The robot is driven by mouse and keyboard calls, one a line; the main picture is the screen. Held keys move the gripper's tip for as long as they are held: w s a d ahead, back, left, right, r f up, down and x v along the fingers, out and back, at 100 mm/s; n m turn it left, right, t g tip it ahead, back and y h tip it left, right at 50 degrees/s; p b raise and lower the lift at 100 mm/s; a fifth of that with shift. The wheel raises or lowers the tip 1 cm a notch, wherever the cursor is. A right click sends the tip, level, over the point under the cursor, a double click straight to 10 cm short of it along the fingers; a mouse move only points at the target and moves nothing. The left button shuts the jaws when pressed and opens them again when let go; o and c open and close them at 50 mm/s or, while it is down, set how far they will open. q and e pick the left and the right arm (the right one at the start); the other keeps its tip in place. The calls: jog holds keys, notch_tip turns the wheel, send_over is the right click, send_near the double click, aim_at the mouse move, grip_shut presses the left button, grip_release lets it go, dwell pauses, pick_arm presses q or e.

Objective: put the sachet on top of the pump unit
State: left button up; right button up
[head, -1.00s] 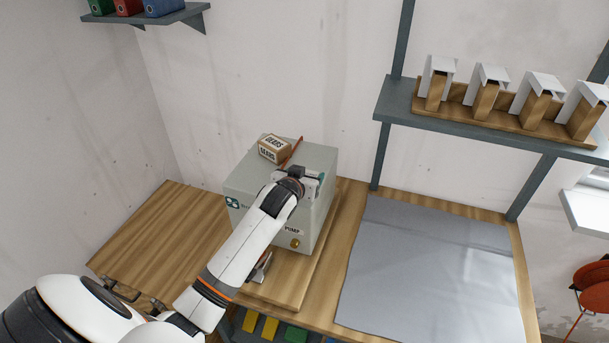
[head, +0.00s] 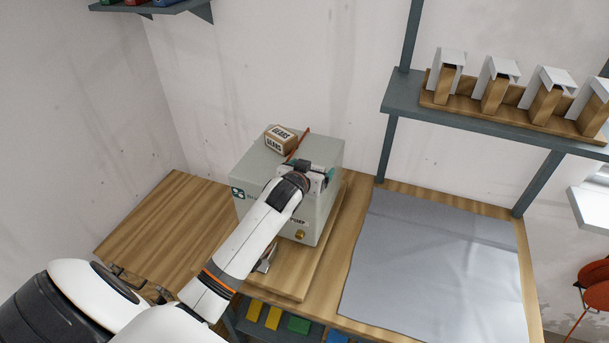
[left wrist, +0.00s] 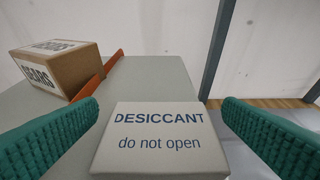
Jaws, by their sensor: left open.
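The sachet (left wrist: 159,138) is a pale flat packet printed "DESICCANT do not open". In the left wrist view it lies flat, apparently on the grey top of the pump unit (left wrist: 155,82), between my two teal finger pads. Gaps show on both sides of it. My left gripper (head: 318,172) is open over the pump unit's top, which is a grey box (head: 262,165) in the head view. The gripper hides the sachet in the head view. My right gripper is not in view.
A brown GEARS box (head: 280,140) stands on the pump unit's top, beyond a thin red strip (left wrist: 98,76). The pump unit stands on a wooden board (head: 290,278). A grey mat (head: 430,265) to the right is clear. A shelf (head: 400,98) holds several white-and-brown items.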

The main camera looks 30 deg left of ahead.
pick_arm(q)
jog(key=b+v, duration=0.2)
jog(key=v, duration=0.9)
jog(key=shift+s, duration=0.35)
jog(key=shift+d, duration=0.1)
jog(key=s+d+f+m+g+h, duration=0.1)
jog(key=s+d+f+m+g, duration=0.15)
jog(key=s+d+f, duration=0.4)
jog(key=s+d+f+m+g+h, duration=0.1)
jog(key=s+d+f+g, duration=0.2)
jog(key=s, duration=0.7)
jog(key=s+d+f+m+g+h, duration=0.1)
jog(key=s+d+f+g, duration=0.35)
jog(key=s, duration=0.35)
notch_tip(320, 180, down, 28)
jog(key=b, duration=0.3)
jog(key=s+a+f+g+b, duration=0.2)
jog(key=s+a+f, duration=0.2)
jog(key=s+f, duration=1.3)
notch_tip(320, 180, down, 3)
jog(key=shift+s+f, duration=0.1)
jog(key=shift+s, duration=0.15)
